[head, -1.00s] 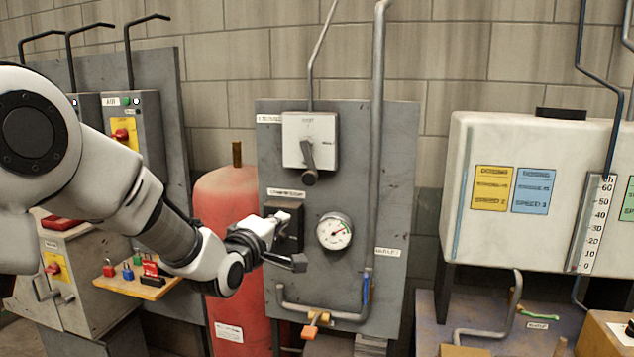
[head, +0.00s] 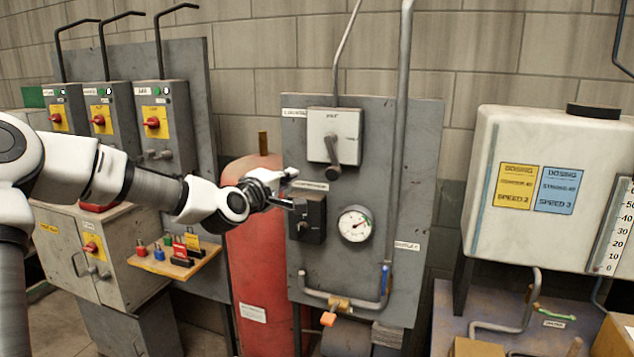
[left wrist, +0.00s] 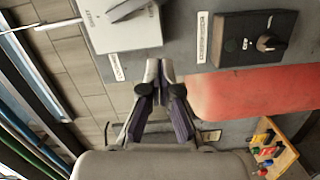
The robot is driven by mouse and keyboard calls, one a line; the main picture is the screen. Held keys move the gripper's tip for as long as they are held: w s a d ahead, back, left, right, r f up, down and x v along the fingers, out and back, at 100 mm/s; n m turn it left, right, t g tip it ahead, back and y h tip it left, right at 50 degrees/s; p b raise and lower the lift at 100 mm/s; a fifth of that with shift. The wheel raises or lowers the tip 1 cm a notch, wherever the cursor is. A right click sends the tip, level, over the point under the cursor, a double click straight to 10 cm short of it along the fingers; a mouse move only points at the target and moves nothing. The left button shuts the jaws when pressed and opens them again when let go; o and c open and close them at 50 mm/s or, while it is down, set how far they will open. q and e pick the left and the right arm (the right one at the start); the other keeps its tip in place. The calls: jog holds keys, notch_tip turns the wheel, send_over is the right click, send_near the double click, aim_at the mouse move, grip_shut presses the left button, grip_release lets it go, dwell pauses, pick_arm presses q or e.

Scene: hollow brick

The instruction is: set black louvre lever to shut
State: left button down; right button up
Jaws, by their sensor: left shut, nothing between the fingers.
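The dark lever (head: 332,155) sits on a white-faced box (head: 347,124) high on the grey panel. Its grip hangs roughly downward. Small words are printed on the box face above and to the right of the lever, too small to read surely. In the left wrist view, part of the lever (left wrist: 130,9) shows at the top edge, on the white box (left wrist: 118,34). My left gripper (head: 290,175) is shut and empty, below and left of the lever, apart from it. Its closed fingers (left wrist: 159,68) show in the wrist view. My right gripper is not in view.
A black box (head: 311,212) with a knob is just below the gripper. A gauge (head: 355,224) and pipes are lower right on the panel. A red cylinder (head: 258,270) stands behind my arm. A padlock shelf (head: 172,267) is at left, a white tank (head: 560,190) at right.

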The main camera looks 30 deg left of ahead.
aim_at(331, 158)
pick_arm(q)
jog(key=w+d+p, duration=0.3)
jog(key=w+p, duration=0.1)
jog(key=w, duration=0.2)
jog(key=shift+f, duration=0.25)
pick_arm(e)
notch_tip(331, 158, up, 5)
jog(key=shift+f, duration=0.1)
pick_arm(q)
jog(key=shift+w+a, duration=0.1)
jog(key=shift+w, duration=0.1)
